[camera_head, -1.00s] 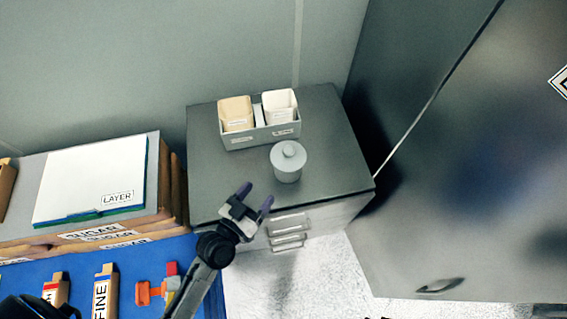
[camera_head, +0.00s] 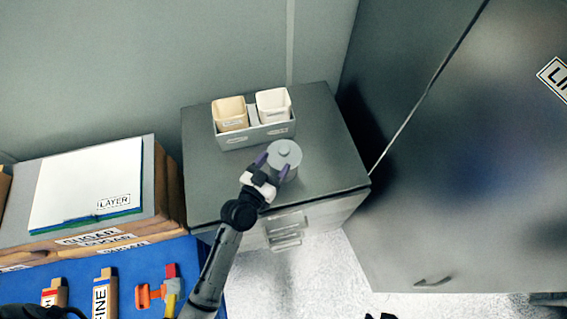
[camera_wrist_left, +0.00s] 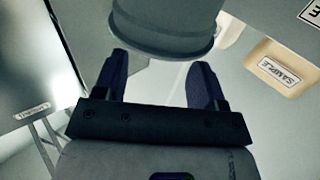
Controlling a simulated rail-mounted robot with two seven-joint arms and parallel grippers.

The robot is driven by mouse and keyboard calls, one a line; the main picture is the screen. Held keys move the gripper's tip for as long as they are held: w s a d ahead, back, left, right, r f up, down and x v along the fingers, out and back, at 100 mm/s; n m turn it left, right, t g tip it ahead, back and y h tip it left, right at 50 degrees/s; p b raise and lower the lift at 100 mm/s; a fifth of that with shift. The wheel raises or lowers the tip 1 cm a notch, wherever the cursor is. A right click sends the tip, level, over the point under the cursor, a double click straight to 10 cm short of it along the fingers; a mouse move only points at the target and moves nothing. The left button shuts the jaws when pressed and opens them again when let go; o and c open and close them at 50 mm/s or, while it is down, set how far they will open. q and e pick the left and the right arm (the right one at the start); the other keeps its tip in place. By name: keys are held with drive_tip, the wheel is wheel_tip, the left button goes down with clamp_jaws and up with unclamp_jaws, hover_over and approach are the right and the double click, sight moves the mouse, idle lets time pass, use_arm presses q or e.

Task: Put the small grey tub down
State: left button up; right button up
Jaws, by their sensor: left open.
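The small grey tub (camera_head: 285,153), round with a knobbed lid, stands upright on the dark top of the drawer cabinet (camera_head: 325,175). My left gripper (camera_head: 274,166) is open at the tub's near side, its purple fingertips close to the tub's wall. In the left wrist view the tub (camera_wrist_left: 165,28) is just beyond the two spread fingers (camera_wrist_left: 160,82); whether they touch it I cannot tell. My right gripper is not clearly seen.
A grey caddy (camera_head: 262,133) holding a tan bin (camera_head: 231,115) and a white bin (camera_head: 273,105) stands behind the tub. A stack with a white LAYER book (camera_head: 85,185) is at left. A tall dark cabinet (camera_head: 440,170) stands at right. The cabinet top right of the tub is clear.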

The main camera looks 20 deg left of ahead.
sight(281, 154)
use_arm(q)
drive_tip(key=shift+w+d, duration=0.2)
drive_tip(key=shift+w, duration=0.75)
drive_tip(key=shift+w+d, duration=0.15)
drive_tip(key=shift+w, duration=0.75)
drive_tip(key=shift+r, duration=0.15)
clamp_jaws()
